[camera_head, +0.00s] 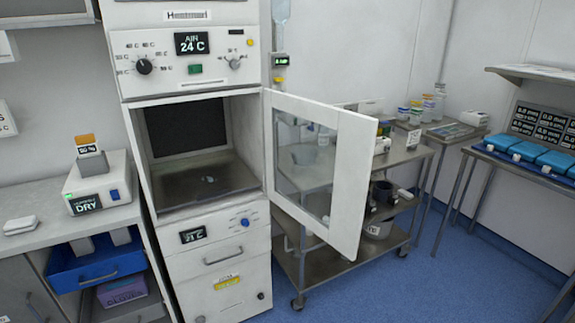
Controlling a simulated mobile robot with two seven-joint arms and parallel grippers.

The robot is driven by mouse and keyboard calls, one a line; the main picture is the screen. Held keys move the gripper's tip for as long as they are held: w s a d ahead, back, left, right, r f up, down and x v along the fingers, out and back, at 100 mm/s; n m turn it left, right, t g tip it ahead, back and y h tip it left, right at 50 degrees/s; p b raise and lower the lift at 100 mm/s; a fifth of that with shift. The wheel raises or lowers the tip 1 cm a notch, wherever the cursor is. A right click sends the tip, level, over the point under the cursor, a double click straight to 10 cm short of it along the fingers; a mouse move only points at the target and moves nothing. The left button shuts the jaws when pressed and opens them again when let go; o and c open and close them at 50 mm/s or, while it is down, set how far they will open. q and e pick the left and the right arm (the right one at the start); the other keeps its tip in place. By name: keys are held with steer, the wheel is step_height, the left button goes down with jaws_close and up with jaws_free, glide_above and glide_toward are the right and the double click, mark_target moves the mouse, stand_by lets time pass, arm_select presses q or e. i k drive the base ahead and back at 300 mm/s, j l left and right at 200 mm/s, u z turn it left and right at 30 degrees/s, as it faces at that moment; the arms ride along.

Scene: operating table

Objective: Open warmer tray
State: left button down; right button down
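A tall white warmer cabinet (268,240) stands left of centre. Its control panel has a display (191,43) reading AIR 24 C. Its glass door (350,185) stands open, swung out to the right. The open compartment has a flat metallic floor (185,190) with a small pale item (208,179) on it, too small to identify. Below it is a shut drawer front with a horizontal handle (223,256), a small display (192,235) and a blue knob (245,222). A lower front carries a yellow label (227,283). Neither gripper is in view.
A steel cart (345,262) stands behind the open door, partly hidden by it. At left, a counter (40,192) holds a white device (99,184), with a blue drawer (95,264) below. A table with blue boxes (530,150) is at right. Blue floor is clear at lower right.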

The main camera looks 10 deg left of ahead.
mark_target(202, 176)
steer(key=i+l+u, duration=0.1)
steer(key=u, duration=0.3)
steer(key=l+u, duration=0.1)
steer(key=u, duration=0.3)
steer(key=i+l+u, duration=0.1)
steer(key=u, duration=0.3)
steer(key=l+u, duration=0.3)
steer(key=l, duration=0.15)
steer(key=l+u, duration=0.25)
steer(key=l, duration=0.2)
steer(key=l+u, duration=0.3)
steer(key=l, duration=1.05)
steer(key=k+l, duration=0.15)
steer(key=l, duration=0.35)
steer(key=l+u, duration=0.1)
steer(key=l, duration=0.4)
steer(key=k+l, duration=0.15)
steer(key=l, duration=0.35)
steer(key=j+z, duration=0.1)
steer(key=z, duration=0.5)
steer(key=i, duration=0.05)
